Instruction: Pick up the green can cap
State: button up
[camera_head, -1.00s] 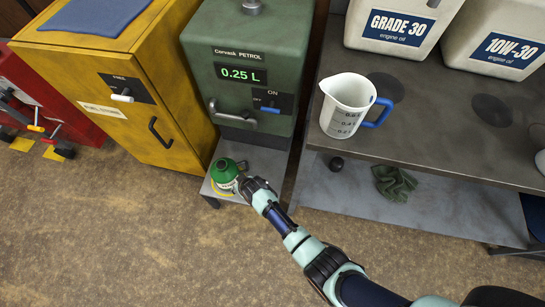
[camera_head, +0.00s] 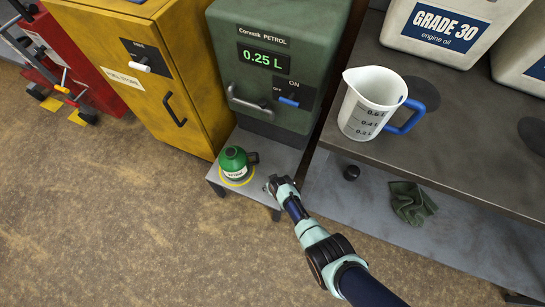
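The green can (camera_head: 235,163) stands upright on a small grey shelf (camera_head: 277,160), inside a yellow ring, below the petrol dispenser. A dark stub (camera_head: 252,158) sticks out from its right side. A small black round piece (camera_head: 351,173) lies on the lower shelf of the bench. It may be the can's cap, but I cannot tell. My gripper (camera_head: 272,184) is just right of the can, apart from it, over the small shelf's front edge. It looks empty, and its fingers are too small to tell whether they are open.
The green petrol dispenser (camera_head: 262,84) reads 0.25 L. A measuring jug (camera_head: 366,95) with a blue handle stands on the bench top (camera_head: 455,120). A yellow cabinet (camera_head: 150,75) stands left. The floor in front is clear.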

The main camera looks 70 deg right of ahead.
jog(key=shift+w+d+f, duration=0.1)
jog(key=shift+d+f, duration=0.05)
jog(key=shift+f, duration=0.25)
jog(key=shift+r, duration=0.1)
jog(key=c, duration=1.1)
jog(key=shift+r, duration=0.15)
